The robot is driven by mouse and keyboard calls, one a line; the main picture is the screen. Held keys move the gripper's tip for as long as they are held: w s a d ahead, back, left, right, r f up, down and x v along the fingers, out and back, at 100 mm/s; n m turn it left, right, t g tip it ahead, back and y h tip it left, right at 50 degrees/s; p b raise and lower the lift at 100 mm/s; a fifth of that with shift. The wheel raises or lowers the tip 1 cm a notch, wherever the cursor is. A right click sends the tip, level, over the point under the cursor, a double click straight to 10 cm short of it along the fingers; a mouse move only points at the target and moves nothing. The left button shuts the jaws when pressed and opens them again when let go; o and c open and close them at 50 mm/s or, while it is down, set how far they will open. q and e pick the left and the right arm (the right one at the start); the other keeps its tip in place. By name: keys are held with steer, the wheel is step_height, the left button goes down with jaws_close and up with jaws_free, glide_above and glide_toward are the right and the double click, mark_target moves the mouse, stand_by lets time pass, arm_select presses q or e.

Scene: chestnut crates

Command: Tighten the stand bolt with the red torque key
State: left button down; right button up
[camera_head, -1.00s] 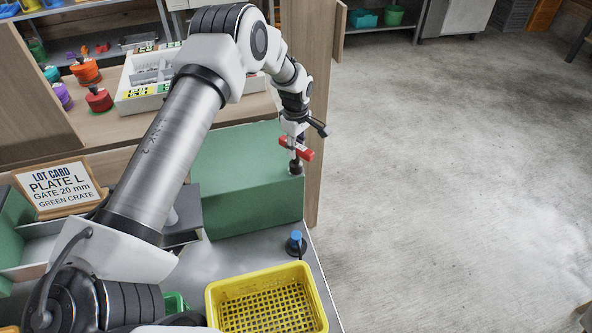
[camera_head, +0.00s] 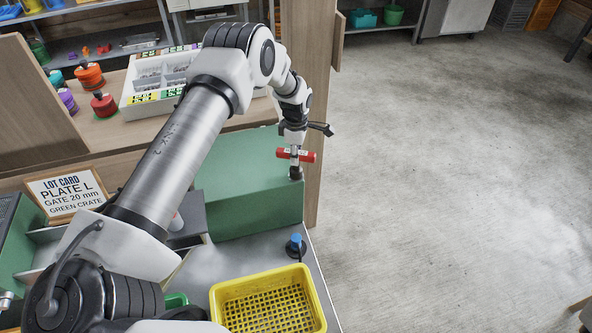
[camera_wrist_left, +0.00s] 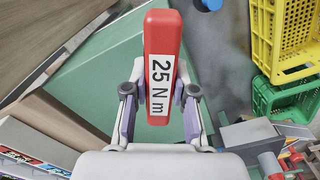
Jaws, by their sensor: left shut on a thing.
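The red torque key (camera_head: 309,157) is held crosswise in my left gripper (camera_head: 296,150). In the left wrist view, the fingers of my left gripper (camera_wrist_left: 159,105) close on both sides of the red key (camera_wrist_left: 160,32), whose white label reads 25 N m. A dark bolt (camera_head: 296,174) stands near the right edge of the green block (camera_head: 250,205). The key's pale shaft points down onto the bolt, and its lower end appears to meet it. In the left wrist view the key hides the bolt. My right gripper is not in view.
A yellow basket (camera_head: 221,308) stands on the grey bench (camera_head: 237,258), with a blue-topped black piece (camera_head: 296,246) behind it. A lot card (camera_head: 66,190) reads Plate L, gate 20 mm, green crate. A white parts tray (camera_head: 130,110) is farther back. Open floor lies right.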

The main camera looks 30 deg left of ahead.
arm_select(q)
steer(key=shift+n, duration=0.4)
steer(key=shift+r+n+p, duration=0.25)
steer(key=shift+n+p, duration=0.55)
steer(key=shift+n, duration=0.3)
steer(key=shift+n+p, duration=0.35)
steer(key=shift+n, duration=0.45)
steer(key=shift+f+n, duration=0.25)
steer(key=shift+n, duration=0.35)
steer(key=shift+f+m+b, duration=0.15)
steer(key=shift+m+b, duration=0.45)
steer(key=shift+m, duration=2)
